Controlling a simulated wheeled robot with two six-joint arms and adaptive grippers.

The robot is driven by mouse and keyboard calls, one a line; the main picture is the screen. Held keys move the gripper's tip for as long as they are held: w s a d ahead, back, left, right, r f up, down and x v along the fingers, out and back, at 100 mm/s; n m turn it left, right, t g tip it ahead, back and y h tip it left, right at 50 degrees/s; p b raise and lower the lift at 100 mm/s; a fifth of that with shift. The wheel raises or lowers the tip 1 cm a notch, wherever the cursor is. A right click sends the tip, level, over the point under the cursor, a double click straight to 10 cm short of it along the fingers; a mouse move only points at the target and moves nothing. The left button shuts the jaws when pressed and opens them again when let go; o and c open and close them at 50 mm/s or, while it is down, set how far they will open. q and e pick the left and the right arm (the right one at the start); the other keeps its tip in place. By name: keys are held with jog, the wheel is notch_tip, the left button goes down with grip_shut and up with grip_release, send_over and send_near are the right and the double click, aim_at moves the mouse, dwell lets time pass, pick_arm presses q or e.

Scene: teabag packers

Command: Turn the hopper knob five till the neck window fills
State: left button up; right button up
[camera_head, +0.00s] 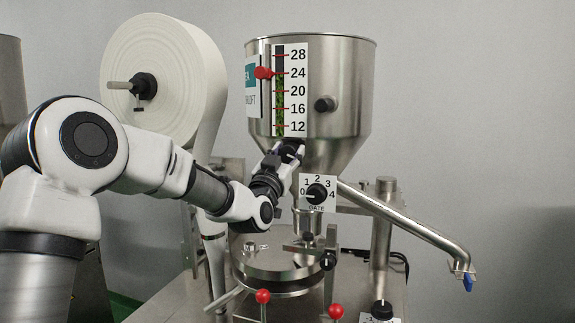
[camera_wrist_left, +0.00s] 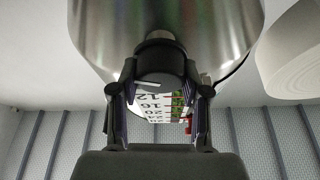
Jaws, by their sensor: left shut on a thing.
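The steel hopper (camera_head: 345,75) stands in the middle of the head view, with a numbered strip (camera_head: 297,100) from 12 to 28 on its front. Green leaf shows in the strip's slot up to about 24. My left gripper (camera_head: 291,150) is at the hopper's lower cone, below the strip. In the left wrist view, its two fingers (camera_wrist_left: 160,95) are shut on a black round knob (camera_wrist_left: 158,66) with a white line. The head view largely hides this knob. Below right, the gate dial (camera_head: 317,193) points to 0. I cannot make out a neck window. My right gripper is not in view.
A red slider (camera_head: 263,72) sits beside the strip, and a black knob (camera_head: 325,104) is to its right. A large white paper roll (camera_head: 185,75) stands at left. A steel arm (camera_head: 415,230) slopes down right. Red-topped levers (camera_head: 263,296) stand in front.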

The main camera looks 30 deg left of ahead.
pick_arm(q)
jog(key=shift+f+m+h+b, duration=0.15)
jog(key=shift+m+h+b, duration=0.95)
jog(key=shift+m, duration=1)
jog(key=o, duration=1.1)
jog(key=shift+o, duration=0.2)
